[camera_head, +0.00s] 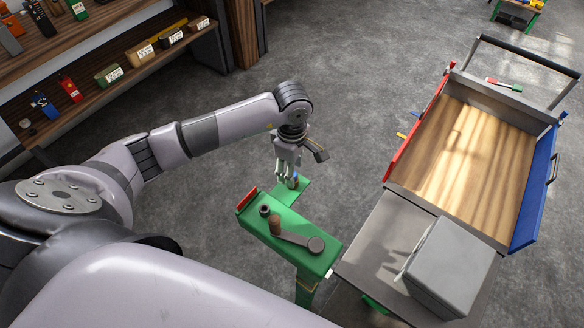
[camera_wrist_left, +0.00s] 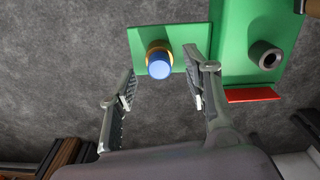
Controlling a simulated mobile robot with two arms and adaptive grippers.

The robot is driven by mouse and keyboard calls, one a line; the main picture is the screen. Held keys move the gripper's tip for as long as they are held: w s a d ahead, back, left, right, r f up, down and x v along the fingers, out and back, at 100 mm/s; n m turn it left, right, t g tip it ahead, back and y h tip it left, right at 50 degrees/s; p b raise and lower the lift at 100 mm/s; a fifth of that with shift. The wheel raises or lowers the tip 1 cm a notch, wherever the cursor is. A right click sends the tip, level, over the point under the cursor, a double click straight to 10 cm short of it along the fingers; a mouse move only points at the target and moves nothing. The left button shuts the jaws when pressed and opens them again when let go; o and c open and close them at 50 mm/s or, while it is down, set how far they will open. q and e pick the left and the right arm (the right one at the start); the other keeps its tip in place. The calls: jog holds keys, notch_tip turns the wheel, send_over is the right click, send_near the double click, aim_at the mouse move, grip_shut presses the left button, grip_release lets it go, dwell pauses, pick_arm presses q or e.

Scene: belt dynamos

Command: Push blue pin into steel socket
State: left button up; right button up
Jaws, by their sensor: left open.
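The blue pin (camera_wrist_left: 158,68) stands in an orange-yellow ring on a green plate (camera_wrist_left: 136,42). In the left wrist view I look down on its round blue top. My left gripper (camera_wrist_left: 163,92) is open, with one finger on each side of the pin and apart from it. In the head view the gripper (camera_head: 287,181) points down over the green stand, and the pin (camera_head: 295,178) shows only as a small blue spot by the fingers. The steel socket (camera_wrist_left: 266,55), a short grey hollow cylinder, stands on the green stand beside the pin; it also shows in the head view (camera_head: 265,210). My right gripper is not in view.
A cart with a wooden tray (camera_head: 460,150) and a grey box (camera_head: 450,268) stands at the right. Shelves with tools (camera_head: 150,60) line the upper left.

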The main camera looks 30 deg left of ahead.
pick_arm(q)
jog(key=shift+f, duration=1)
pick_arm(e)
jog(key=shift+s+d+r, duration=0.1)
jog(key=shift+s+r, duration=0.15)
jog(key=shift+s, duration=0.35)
pick_arm(q)
jog(key=shift+c, duration=0.5)
grip_shut()
jog(key=shift+c, duration=1.3)
grip_release()
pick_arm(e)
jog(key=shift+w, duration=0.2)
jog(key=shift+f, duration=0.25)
pick_arm(q)
jog(key=shift+r, duration=0.1)
jog(key=shift+c, duration=0.5)
grip_shut()
